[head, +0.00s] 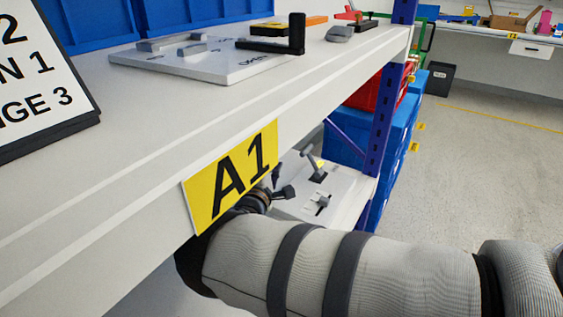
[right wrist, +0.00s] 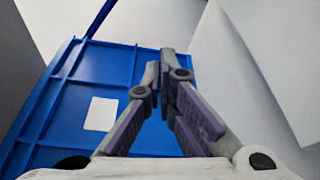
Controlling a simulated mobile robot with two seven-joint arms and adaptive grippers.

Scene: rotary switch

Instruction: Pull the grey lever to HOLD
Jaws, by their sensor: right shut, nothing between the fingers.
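A white panel (head: 345,187) lies on the lower shelf in the head view. A grey lever (head: 311,160) rises tilted from a dark base at its back, and a smaller dark switch (head: 322,204) sits nearer the front. No HOLD mark is readable. My right gripper (head: 284,183) is beside the panel's left part, under the upper shelf edge, apart from the grey lever as far as I can see. In the right wrist view my right gripper (right wrist: 160,72) is shut and empty, with neither panel nor lever in sight. My left gripper is not in view.
The upper shelf (head: 150,120) with its yellow A1 sign (head: 233,175) overhangs my right arm closely. On it lies another white plate (head: 200,62) with grey handles and a black bracket (head: 290,40). A blue post (head: 378,130) and blue bins (head: 398,140) stand at right.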

